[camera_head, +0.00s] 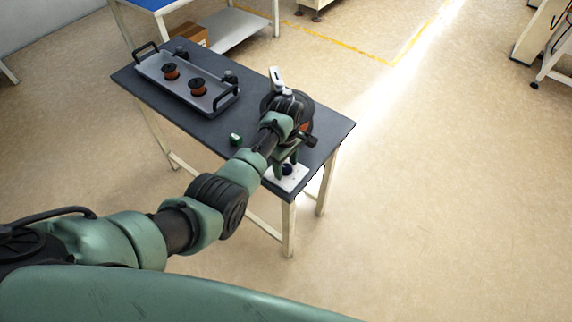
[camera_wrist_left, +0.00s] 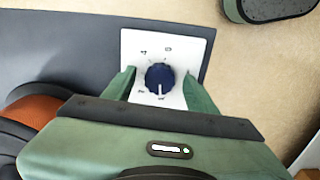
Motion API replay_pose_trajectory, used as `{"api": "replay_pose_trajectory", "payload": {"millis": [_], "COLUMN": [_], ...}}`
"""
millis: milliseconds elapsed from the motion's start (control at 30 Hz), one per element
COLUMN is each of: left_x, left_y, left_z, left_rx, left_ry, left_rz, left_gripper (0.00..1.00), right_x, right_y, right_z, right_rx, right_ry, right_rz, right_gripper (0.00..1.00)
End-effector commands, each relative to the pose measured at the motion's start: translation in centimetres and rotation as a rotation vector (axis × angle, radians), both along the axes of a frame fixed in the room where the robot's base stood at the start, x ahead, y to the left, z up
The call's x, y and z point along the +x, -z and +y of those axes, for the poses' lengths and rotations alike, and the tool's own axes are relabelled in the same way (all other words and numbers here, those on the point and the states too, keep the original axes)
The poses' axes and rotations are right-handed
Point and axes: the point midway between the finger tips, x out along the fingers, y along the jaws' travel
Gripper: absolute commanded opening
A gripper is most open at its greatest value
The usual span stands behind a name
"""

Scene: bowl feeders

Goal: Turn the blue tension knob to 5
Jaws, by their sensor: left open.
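The blue tension knob (camera_wrist_left: 160,78) sits on a white dial plate (camera_wrist_left: 194,46) with small dark marks around it. In the left wrist view its white pointer line points down toward the gripper body; the marks are too small to read. My left gripper (camera_wrist_left: 160,82) is open, with one green finger on each side of the knob and gaps between. In the head view my left gripper (camera_head: 287,166) is over the plate (camera_head: 291,182) at the table's near right corner, and the knob (camera_head: 287,170) is partly hidden. My right gripper is not in view.
The dark table (camera_head: 190,125) bears a grey tray (camera_head: 155,75) with copper spools and black handles. A small green object (camera_head: 236,139) lies mid-table. A large spool (camera_head: 306,116) stands behind my left wrist, also showing in the wrist view (camera_wrist_left: 35,110).

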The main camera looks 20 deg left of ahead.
Motion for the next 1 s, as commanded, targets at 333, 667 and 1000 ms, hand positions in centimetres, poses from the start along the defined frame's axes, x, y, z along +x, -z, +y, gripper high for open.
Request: {"api": "replay_pose_trajectory", "payload": {"millis": [333, 667, 1000], "left_x": [0.0, 0.0, 0.0], "left_y": [0.0, -0.1, -0.2], "left_z": [0.0, 0.0, 0.0], "left_rx": [0.000, 0.001, 0.000], "left_ry": [0.001, 0.089, 0.366], "left_rz": [0.001, 0.002, 0.001], "left_gripper": [0.00, 0.00, 0.00], "right_x": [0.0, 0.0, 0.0], "right_y": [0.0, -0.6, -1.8], "right_z": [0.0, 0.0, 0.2], "right_rx": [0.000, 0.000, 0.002], "right_ry": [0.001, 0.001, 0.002], "right_rz": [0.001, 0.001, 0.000], "right_gripper": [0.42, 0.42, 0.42]}}
